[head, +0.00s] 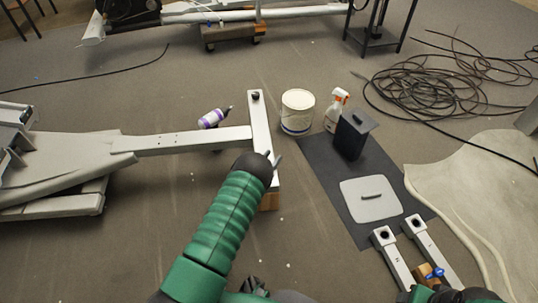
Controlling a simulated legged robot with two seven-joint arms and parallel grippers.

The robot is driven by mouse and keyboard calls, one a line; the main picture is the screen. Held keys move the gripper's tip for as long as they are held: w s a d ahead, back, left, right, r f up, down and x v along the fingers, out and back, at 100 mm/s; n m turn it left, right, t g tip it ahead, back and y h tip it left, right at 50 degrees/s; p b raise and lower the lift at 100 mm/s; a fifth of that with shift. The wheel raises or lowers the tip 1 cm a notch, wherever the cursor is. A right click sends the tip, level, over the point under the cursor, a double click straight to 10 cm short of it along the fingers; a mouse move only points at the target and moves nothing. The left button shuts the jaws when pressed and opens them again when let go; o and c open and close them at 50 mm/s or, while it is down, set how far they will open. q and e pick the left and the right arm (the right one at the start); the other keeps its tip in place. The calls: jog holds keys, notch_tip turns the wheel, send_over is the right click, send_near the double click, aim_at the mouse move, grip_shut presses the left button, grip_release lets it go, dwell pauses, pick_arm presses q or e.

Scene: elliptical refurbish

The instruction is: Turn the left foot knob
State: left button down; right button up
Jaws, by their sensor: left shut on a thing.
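The elliptical's grey foot bar (259,125) runs crosswise at the end of a long grey beam. A black foot knob (255,96) sits on its far end. My left gripper (274,161), dark at the end of a green-sleeved arm, is at the near end of the bar. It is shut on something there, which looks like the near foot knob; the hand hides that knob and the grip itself. Dark parts of mine at the bottom edge may belong to the right arm, but I cannot tell the state of its gripper.
A purple-labelled bottle (211,118) lies beyond the beam. A white tub (297,111) and a spray bottle (336,108) stand right of the bar. A dark mat (322,163) holds a black box (351,135) and a grey panel (371,209). Coiled cable (440,90) lies farther right.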

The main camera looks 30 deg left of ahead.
pick_arm(q)
jog(key=m+h, duration=0.2)
jog(key=h, duration=0.2)
jog(key=shift+s+d+m+g+p, duration=0.1)
jog(key=shift+d+m+g+p, duration=0.2)
jog(key=shift+m, duration=0.1)
jog(key=m+h, duration=0.1)
jog(key=m+g+h, duration=0.1)
jog(key=h, duration=0.2)
jog(key=shift+s+d+f+m+g+b, duration=0.1)
jog(key=shift+d+m+g+b, duration=0.2)
jog(key=shift+m+b, duration=0.1)
jog(key=m+g+h+b, duration=0.2)
jog(key=h, duration=0.1)
jog(key=m+g+h, duration=0.1)
jog(key=shift+s+d+f+b, duration=0.15)
jog(key=shift+s+d+b, duration=0.15)
jog(key=shift+b, duration=0.1)
jog(key=shift+s+d+m+g+h+b, duration=0.1)
jog(key=shift+d+m+g+h+b, duration=0.05)
jog(key=shift+m+g+h+b, duration=0.8)
jog(key=shift+d+r+m+g+h, duration=0.1)
jog(key=shift+r+m+g+h, duration=0.15)
jog(key=shift+g+h, duration=0.15)
jog(key=shift+b, duration=0.3)
jog(key=c, duration=0.9)
grip_release()
jog(key=shift+c, duration=0.2)
